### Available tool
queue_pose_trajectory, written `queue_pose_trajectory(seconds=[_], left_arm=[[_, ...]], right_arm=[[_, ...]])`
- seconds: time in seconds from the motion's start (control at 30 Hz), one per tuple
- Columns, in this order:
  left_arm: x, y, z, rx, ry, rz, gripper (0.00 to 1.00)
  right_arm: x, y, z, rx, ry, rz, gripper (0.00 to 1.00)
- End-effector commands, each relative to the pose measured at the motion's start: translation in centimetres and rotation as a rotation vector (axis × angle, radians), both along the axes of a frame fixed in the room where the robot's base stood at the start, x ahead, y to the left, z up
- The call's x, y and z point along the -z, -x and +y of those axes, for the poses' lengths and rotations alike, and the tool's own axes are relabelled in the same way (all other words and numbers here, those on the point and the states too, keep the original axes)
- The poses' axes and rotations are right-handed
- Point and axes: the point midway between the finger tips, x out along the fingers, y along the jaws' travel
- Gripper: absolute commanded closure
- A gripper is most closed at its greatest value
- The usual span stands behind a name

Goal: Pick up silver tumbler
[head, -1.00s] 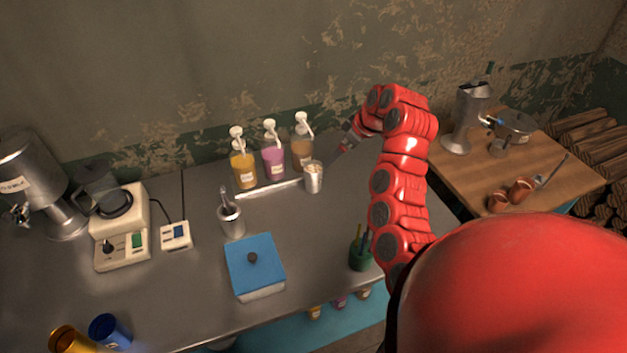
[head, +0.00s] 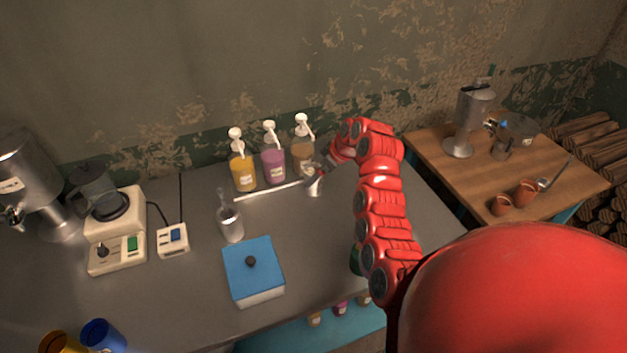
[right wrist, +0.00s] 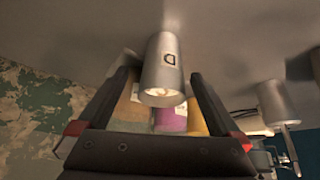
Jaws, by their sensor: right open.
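The silver tumbler (head: 314,186) stands upright on the grey counter, in front of the pump bottles. In the right wrist view the tumbler (right wrist: 163,65) carries a dark letter mark and shows pale contents at its mouth. My right gripper (right wrist: 160,80) is open, with one finger on each side of the tumbler and visible gaps beside it. In the head view my right gripper (head: 322,170) is right at the tumbler and partly covers it. My left gripper is not in view.
Yellow (head: 244,172), purple (head: 273,165) and brown (head: 302,155) pump bottles stand close behind the tumbler. A second metal cup (head: 231,224) with a utensil stands left, near a blue-lidded box (head: 253,268). Counter to the right of the tumbler is clear.

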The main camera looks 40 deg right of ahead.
Motion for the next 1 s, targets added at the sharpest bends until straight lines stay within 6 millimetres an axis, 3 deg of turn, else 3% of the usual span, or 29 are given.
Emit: queue_pose_trajectory(seconds=[0.23,0.4,0.8,1.0], left_arm=[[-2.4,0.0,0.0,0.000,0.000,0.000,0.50],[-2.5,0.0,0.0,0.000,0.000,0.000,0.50],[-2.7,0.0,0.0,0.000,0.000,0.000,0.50],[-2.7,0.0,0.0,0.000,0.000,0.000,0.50]], right_arm=[[2.5,-0.5,0.8,-0.001,-0.004,0.007,0.00],[4.1,-1.3,1.0,-0.002,-0.002,0.006,0.00],[4.9,-1.7,1.1,0.001,0.000,0.001,0.00],[4.8,-1.7,1.1,0.001,0.000,0.001,0.34]])
